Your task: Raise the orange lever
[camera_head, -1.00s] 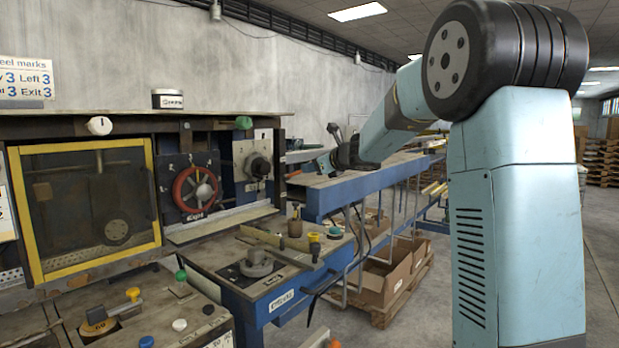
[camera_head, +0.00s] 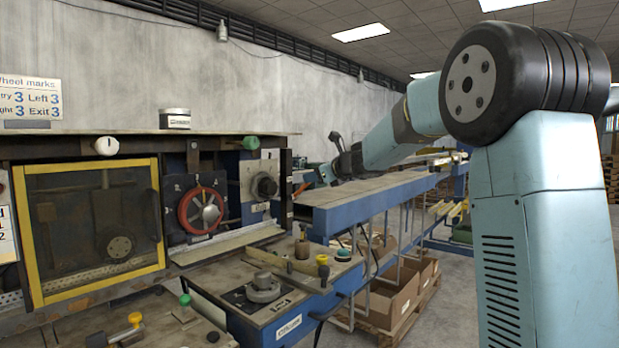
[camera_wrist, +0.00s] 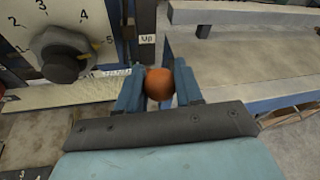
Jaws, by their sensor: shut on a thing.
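The orange lever's round knob (camera_wrist: 159,84) shows in the wrist view between the two blue fingers of my gripper (camera_wrist: 159,78). My gripper is shut on this knob, with one finger against each side. The lever's shaft is hidden. A small "Up" label (camera_wrist: 147,39) sits just beyond the knob. In the head view my gripper (camera_head: 318,179) is small, at the machine's right end beside the blue conveyor beam, and the knob is too small to make out clearly.
A numbered dial (camera_wrist: 62,55) is left of my gripper. The blue conveyor (camera_head: 380,197) runs off to the right. A red handwheel (camera_head: 202,211) and a yellow-framed window (camera_head: 90,235) are on the machine's left. Cardboard boxes (camera_head: 393,303) stand below the conveyor.

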